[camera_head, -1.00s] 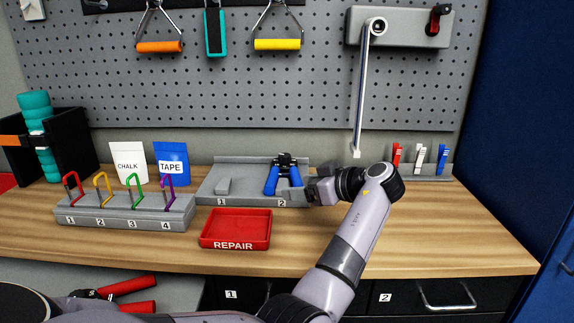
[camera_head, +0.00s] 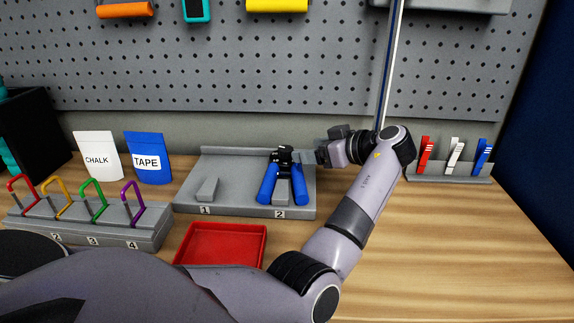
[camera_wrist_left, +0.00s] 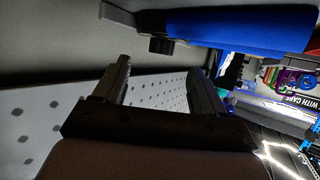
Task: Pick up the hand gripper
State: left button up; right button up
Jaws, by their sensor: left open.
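The hand gripper (camera_head: 268,184) has two blue handles and a black spring head. It rests at slot 2 of the grey two-place holder (camera_head: 238,205), handles toward me. My left gripper (camera_head: 324,152) is just right of its black head in the head view. The left gripper is open; its two fingers (camera_wrist_left: 162,75) show apart with nothing between them in the wrist view. There a blue handle (camera_wrist_left: 240,30) lies beyond and above the fingers. Whether a finger touches the hand gripper cannot be told. My right gripper is not in view.
A red tray (camera_head: 262,246) sits in front of the holder. A rack of coloured carabiners (camera_head: 150,237) and chalk (camera_head: 97,142) and tape (camera_head: 148,141) pouches stand left. A clip rack (camera_head: 450,172) stands right. A metal bar (camera_head: 391,60) hangs behind my wrist. The right worktop (camera_head: 460,250) is clear.

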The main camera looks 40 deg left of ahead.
aim_at(289, 149)
pick_arm(q)
jog(key=x, duration=0.2)
jog(key=p+x, duration=0.1)
jog(key=x, duration=0.1)
jog(key=p+x, duration=0.1)
jog(key=x, duration=0.1)
jog(key=shift+s+a+r, duration=0.2)
jog(key=shift+a+f, duration=0.25)
jog(key=shift+a, duration=0.1)
jog(key=c, duration=1.3)
